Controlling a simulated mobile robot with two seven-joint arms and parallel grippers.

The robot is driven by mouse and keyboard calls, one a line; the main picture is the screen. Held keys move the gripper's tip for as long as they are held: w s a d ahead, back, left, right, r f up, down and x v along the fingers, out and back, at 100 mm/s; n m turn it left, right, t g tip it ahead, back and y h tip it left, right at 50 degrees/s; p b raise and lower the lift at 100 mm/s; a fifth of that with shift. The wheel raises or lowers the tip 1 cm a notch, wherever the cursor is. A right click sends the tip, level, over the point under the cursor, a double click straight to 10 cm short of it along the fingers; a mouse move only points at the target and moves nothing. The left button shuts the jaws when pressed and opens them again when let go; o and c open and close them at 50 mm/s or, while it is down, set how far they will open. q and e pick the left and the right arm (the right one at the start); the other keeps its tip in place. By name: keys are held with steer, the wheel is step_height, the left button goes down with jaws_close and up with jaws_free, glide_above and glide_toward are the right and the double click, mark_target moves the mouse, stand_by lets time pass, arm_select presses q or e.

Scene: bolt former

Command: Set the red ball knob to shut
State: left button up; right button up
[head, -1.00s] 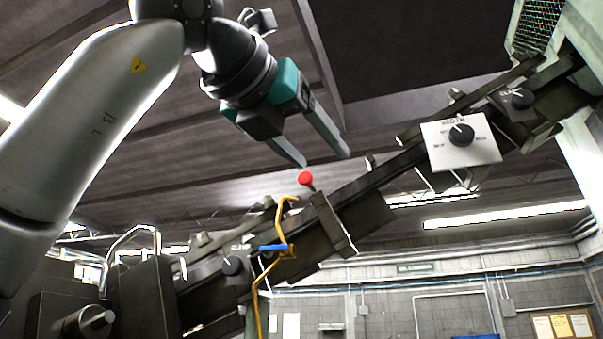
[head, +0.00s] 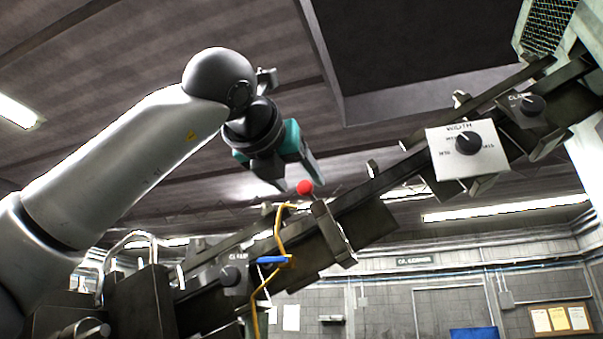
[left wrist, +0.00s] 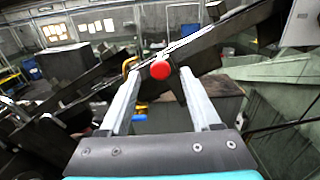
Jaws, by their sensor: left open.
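The red ball knob (head: 304,187) sits on a short lever at the upper edge of the sloping dark rail (head: 372,205), near its middle. My left gripper (head: 298,187) comes down from the upper left in the head view, with its fingertips close around the knob in the picture. In the left wrist view the knob (left wrist: 160,69) shows between the tips of the two open fingers (left wrist: 158,80). I cannot tell whether a finger touches it. No label for the knob's positions is readable. My right gripper is not in view.
A blue-handled valve (head: 272,260) on a yellow pipe (head: 280,225) sits just below the knob. A black dial (head: 231,276) is at lower left. A white panel with a WIDTH dial (head: 467,143) and another dial (head: 532,104) lie up the rail to the right.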

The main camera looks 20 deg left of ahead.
mark_target(305, 188)
arm_select(q)
steer(key=shift+w+p, duration=0.3)
steer(key=shift+w, duration=0.9)
jaws_close()
stand_by(0.6)
